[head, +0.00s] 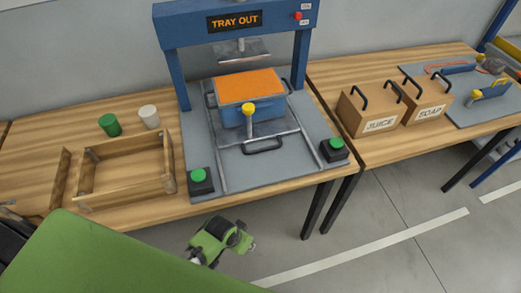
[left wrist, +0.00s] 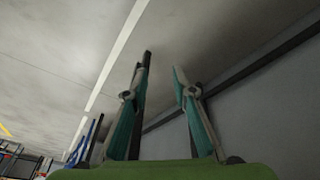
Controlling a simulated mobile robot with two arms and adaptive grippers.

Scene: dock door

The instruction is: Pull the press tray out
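The press tray (head: 265,161) lies flat in the press base (head: 295,176), under the blue press frame (head: 172,62). Its black front handle (head: 263,145) faces me. A blue box with an orange top (head: 248,85) sits on it, and a yellow-knobbed lever (head: 249,108) stands at the front. The sign (head: 234,20) reads TRAY OUT. My left gripper shows in the left wrist view (left wrist: 162,60), its two fingers apart and empty. A green arm part of mine (head: 218,240) shows below the table's front edge, apart from the handle; its fingers are unclear. No right gripper shows clearly.
Green-topped buttons (head: 199,180) and (head: 332,149) flank the press base front. A wooden crate (head: 128,190), a green cup (head: 109,125) and a white cup (head: 149,117) are on the left. JUICE (head: 372,112) and SOAP (head: 425,100) boxes stand right. Floor in front is open.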

